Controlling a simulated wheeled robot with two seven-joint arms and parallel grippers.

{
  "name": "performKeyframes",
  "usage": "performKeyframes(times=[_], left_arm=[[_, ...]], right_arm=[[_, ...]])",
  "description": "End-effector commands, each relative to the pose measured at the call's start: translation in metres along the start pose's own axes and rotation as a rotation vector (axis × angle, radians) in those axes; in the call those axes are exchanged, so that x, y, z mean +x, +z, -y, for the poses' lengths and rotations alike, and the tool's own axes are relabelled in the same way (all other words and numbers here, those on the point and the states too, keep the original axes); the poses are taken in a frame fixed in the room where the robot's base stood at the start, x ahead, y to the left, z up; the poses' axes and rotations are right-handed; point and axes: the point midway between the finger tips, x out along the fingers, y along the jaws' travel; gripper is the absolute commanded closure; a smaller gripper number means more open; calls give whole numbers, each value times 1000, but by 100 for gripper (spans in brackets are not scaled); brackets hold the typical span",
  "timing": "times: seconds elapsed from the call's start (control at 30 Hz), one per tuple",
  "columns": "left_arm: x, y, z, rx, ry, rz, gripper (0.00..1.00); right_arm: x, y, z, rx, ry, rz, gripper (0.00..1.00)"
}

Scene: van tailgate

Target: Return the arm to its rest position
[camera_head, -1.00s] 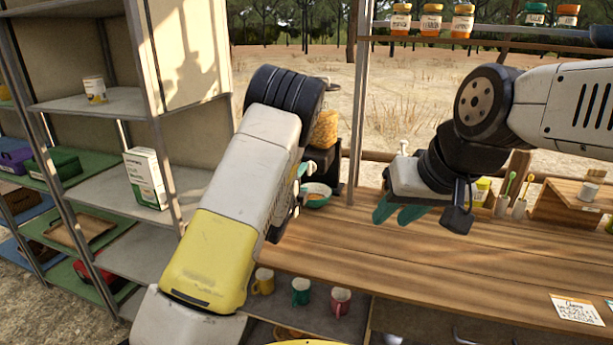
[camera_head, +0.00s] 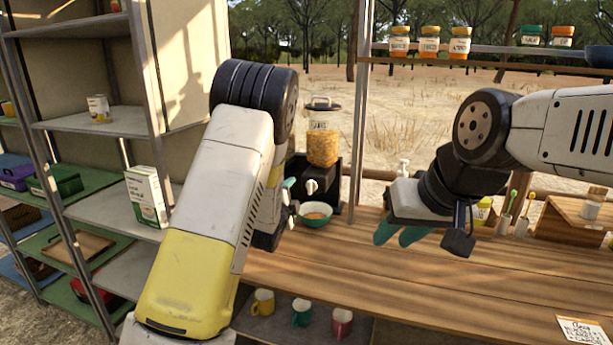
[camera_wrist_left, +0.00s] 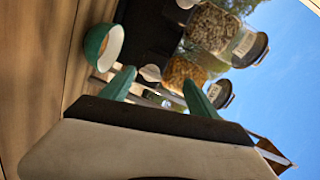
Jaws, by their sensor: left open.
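My left arm reaches in from the lower left of the head view and largely hides its own gripper, with a little green fingertip (camera_head: 288,184) showing. In the left wrist view the left gripper (camera_wrist_left: 158,92) has its two green fingers apart, with nothing held between them. It is to the left of a dispenser jar (camera_head: 322,140) and a green bowl (camera_head: 315,214) of orange contents. The bowl also shows in the left wrist view (camera_wrist_left: 103,46), clear of the fingers. My right gripper (camera_head: 400,232) hangs over the wooden counter, green fingers close together, their gap unclear.
A metal shelf rack (camera_head: 100,215) with boxes and trays stands close on the left. The wooden counter (camera_head: 370,275) is mostly clear in front. Several mugs (camera_head: 301,312) sit on the shelf below it. Spice jars (camera_head: 430,42) line a high shelf.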

Motion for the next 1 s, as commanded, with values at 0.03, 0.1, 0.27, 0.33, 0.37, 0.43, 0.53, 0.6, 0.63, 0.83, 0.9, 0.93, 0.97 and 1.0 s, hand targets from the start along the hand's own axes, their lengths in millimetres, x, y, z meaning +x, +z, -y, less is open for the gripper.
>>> performKeyframes(times=[0.03,0.1,0.27,0.33,0.37,0.43,0.53,0.6,0.63,0.83,0.9,0.93,0.97,1.0], left_arm=[[-7,9,18,-89,20,38,31],[-20,20,34,-230,73,91,31],[-62,33,63,-539,190,198,31],[-86,34,74,-665,240,241,31],[-97,34,78,-717,261,258,31],[-125,32,88,-833,310,299,31],[-169,26,99,-986,378,361,31],[-203,21,104,-1083,423,407,31],[-218,18,106,-1122,442,428,31],[-322,0,106,-1336,546,592,31],[-353,-6,103,-1386,569,650,31],[-364,-8,101,-1405,577,673,31],[-375,-10,99,-1419,584,694,31],[-387,-11,97,-1436,591,719,31]], right_arm=[[0,0,0,0,0,0,68],[0,0,0,0,0,0,68],[0,0,0,0,0,0,68],[0,0,0,0,0,0,68],[0,0,0,0,0,0,68],[0,0,0,0,0,0,68],[0,0,0,0,0,0,68],[0,0,0,0,0,0,68],[0,0,0,0,0,0,68],[0,0,0,0,0,0,68],[0,0,0,0,0,0,68],[0,0,0,0,0,0,68],[0,0,0,0,0,0,68],[0,0,0,0,0,0,68]])
